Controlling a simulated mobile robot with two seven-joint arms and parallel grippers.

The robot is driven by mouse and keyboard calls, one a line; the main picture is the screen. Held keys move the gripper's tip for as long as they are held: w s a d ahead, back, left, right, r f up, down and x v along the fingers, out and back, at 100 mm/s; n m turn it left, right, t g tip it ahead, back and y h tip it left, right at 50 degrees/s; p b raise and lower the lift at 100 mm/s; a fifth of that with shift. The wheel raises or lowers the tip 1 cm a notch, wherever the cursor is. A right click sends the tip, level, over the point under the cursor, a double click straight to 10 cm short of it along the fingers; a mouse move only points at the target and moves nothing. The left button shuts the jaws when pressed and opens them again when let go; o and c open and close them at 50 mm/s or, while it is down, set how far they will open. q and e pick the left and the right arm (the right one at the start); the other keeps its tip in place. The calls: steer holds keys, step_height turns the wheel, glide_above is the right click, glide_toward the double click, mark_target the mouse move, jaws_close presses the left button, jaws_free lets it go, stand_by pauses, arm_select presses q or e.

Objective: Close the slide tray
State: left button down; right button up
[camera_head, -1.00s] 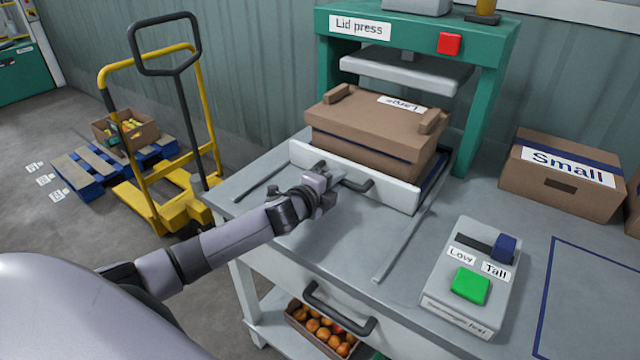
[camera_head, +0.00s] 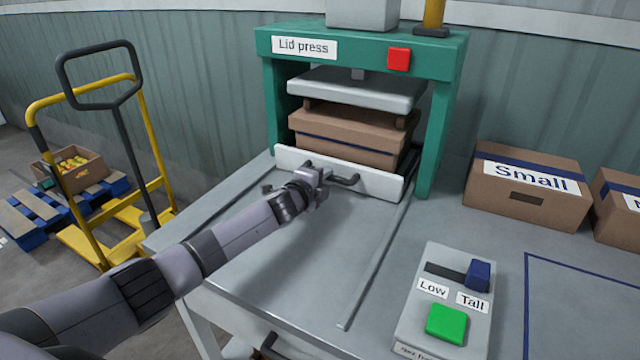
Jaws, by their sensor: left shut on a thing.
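The slide tray (camera_head: 374,184) is the white-fronted tray at the mouth of the green lid press (camera_head: 448,125). A brown carton (camera_head: 345,139) with a blue band sits on it, under the grey press plate (camera_head: 350,90). The tray's front panel stands at about the press's front posts. My left gripper (camera_head: 322,178) is shut on the dark tray handle (camera_head: 345,181), at its left part; the fingertips are partly hidden by the wrist. My right gripper is not in view.
A control box (camera_head: 408,325) with a green button and a blue Low/Tall slider stands on the table at front right. A carton marked Small (camera_head: 523,198) stands right of the press. A yellow pallet truck (camera_head: 150,190) is on the floor at left. The tabletop before the tray is clear.

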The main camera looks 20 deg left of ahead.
arm_select(q)
steer(key=shift+w+r, duration=0.1)
steer(key=shift+r, duration=0.15)
steer(key=c, duration=1.5)
jaws_free()
steer(key=o, duration=0.4)
steer(key=shift+w+f, duration=0.1)
steer(key=shift+w, duration=0.05)
steer(key=shift+f, duration=0.1)
steer(key=shift+p+v, duration=0.35)
steer(key=shift+v, duration=0.55)
steer(key=shift+p+v, duration=0.4)
steer(key=shift+v, duration=2.25)
